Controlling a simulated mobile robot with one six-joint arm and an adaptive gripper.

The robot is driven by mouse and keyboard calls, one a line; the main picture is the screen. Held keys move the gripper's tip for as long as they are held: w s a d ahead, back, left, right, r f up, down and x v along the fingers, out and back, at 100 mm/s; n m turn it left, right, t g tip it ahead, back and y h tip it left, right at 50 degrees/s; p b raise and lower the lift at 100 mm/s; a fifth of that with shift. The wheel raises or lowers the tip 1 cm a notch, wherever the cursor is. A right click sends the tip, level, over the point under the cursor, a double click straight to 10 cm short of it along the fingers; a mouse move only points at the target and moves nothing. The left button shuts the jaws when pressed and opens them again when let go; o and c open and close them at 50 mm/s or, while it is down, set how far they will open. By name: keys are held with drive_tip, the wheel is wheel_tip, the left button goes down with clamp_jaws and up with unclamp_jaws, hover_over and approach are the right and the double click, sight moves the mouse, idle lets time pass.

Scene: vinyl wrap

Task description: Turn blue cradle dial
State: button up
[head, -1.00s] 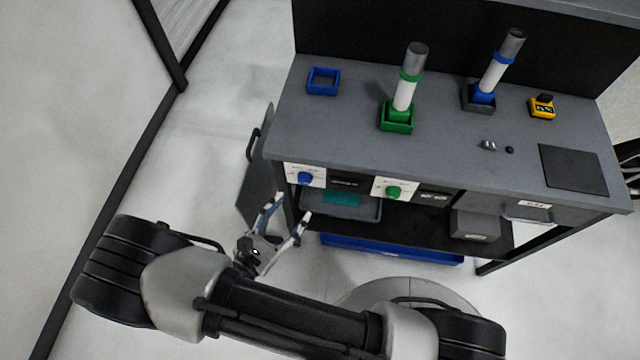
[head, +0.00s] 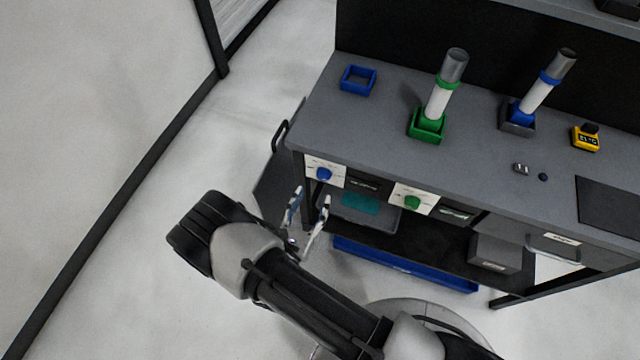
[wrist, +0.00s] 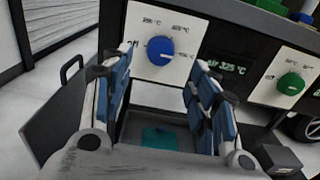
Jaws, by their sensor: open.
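The blue dial (head: 323,174) sits on a white panel (head: 311,163) at the left end of the bench front. In the wrist view the blue dial (wrist: 160,50) is ahead, above and between the two open fingers. My gripper (head: 309,204) is open and empty, in front of and below the dial, apart from it. In the wrist view its blue-padded fingers (wrist: 160,85) stand left and right of the dial. The blue cradle (head: 358,80), a square open frame, is empty on the bench top at the back left.
A green dial (head: 412,202) is on a second white panel to the right. Dark displays (head: 364,184) sit beside the panels. A green cradle (head: 426,127) and a dark-and-blue cradle (head: 517,119) hold tilted cylinders. Under the bench are a grey tray with a teal item (head: 360,203) and a blue bin (head: 405,265).

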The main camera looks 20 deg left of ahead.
sight(322, 179)
drive_tip(key=w, duration=0.4)
drive_tip(key=w+b, duration=0.1)
drive_tip(key=w, duration=0.1)
drive_tip(key=shift+w+d, duration=0.25)
drive_tip(key=shift+d, duration=0.05)
drive_tip(key=c, duration=1.1)
